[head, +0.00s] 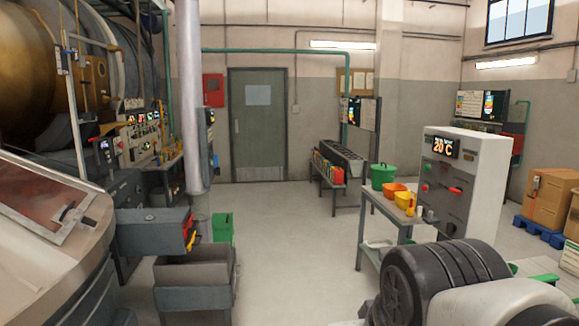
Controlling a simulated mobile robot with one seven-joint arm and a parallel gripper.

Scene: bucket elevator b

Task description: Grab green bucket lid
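A green bucket (382,178) stands upright on the grey metal table right of the middle, at the table's far end. Its top looks wider than its body, but I cannot tell whether this is a lid or just the rim. A second green container (223,228) stands on the left, behind a grey bin; its top is too small to make out. No separate green lid is clear to me. My gripper is not in view, so nothing shows it near either green container.
On the grey table (385,207) an orange bowl (396,191) and a yellow container (404,199) stand near the bucket. A white machine (462,190) is close at right. Grey bins (193,290) stand at left. The floor (285,250) between is clear.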

